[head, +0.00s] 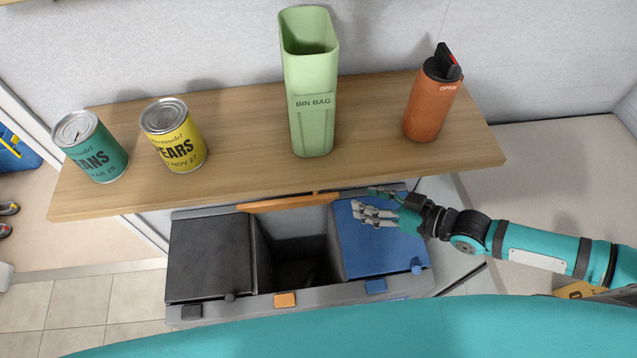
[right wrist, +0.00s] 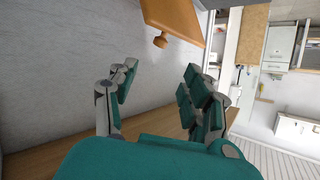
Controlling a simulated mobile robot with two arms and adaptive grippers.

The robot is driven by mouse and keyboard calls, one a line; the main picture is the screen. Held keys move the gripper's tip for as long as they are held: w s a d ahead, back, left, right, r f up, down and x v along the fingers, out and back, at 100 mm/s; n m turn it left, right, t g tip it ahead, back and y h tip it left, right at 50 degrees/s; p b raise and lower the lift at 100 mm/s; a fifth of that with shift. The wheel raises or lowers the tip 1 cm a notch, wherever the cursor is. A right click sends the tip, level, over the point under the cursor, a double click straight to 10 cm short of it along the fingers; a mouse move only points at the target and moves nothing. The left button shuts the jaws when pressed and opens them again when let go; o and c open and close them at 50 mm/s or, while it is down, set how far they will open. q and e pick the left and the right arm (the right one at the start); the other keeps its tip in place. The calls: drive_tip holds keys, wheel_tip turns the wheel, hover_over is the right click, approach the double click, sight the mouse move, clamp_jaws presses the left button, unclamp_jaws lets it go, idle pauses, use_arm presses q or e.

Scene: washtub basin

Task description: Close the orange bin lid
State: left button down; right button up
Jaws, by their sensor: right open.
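The orange bin lid (head: 290,202) stands raised at the back of the middle compartment, which is open and dark inside. Only its edge shows in the head view, below the shelf. In the right wrist view the orange lid (right wrist: 175,20) is at the top, with a small orange knob (right wrist: 160,41). My right gripper (head: 362,202) is open and empty above the blue lid, just right of the raised orange lid and apart from it. Its spread fingers also show in the right wrist view (right wrist: 160,74). My left gripper is not in view.
The black lid (head: 210,258) and blue lid (head: 385,248) are shut either side. A wooden shelf (head: 250,130) overhangs the back of the bins. It bears a teal can (head: 92,148), a yellow can (head: 174,138), a green bin-bag holder (head: 312,125) and an orange bottle (head: 430,107).

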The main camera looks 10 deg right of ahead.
drive_tip(key=b+x, duration=0.5)
drive_tip(key=x, duration=0.8)
drive_tip(key=shift+w+a+f+b, duration=0.2)
drive_tip(key=shift+b, duration=0.1)
drive_tip(key=shift+w+a+f, duration=0.15)
drive_tip(key=shift+w+a, duration=0.1)
drive_tip(key=shift+a, duration=0.05)
clamp_jaws()
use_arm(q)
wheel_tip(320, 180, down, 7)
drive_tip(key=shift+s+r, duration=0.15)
